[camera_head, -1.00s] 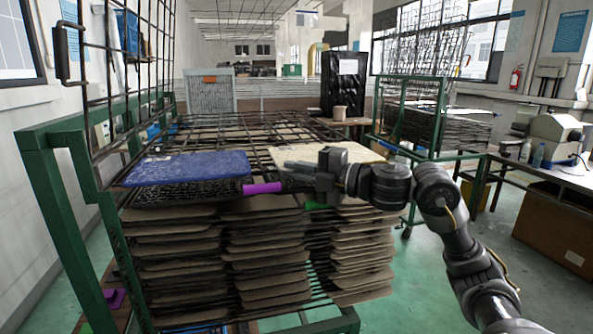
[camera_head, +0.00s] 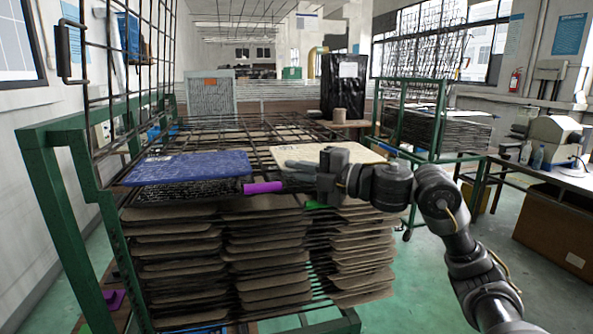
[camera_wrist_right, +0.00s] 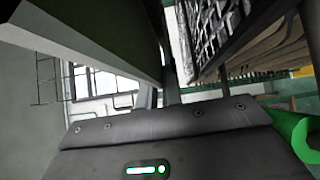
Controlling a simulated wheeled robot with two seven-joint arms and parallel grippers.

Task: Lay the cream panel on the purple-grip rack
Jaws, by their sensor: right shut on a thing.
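The cream panel (camera_head: 357,152) lies nearly level over the right part of the wire rack stack in the head view. My right gripper (camera_head: 296,170) is at its near side and shut, apparently on the panel's edge; its body hides part of the panel. A gap between panel and rack cannot be made out. The purple-grip rack shows its purple grip (camera_head: 263,187) at the front, just left of and below my right gripper. The wrist view shows a large plate close up at upper left, with no clear view of the hold. My left gripper is not in view.
A blue panel (camera_head: 187,167) lies to the left on the rack. A green grip (camera_head: 316,205) sits just below my right gripper. Several brown boards (camera_head: 265,240) fill the levels below. A raised wire rack and green frame (camera_head: 70,190) stand at left.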

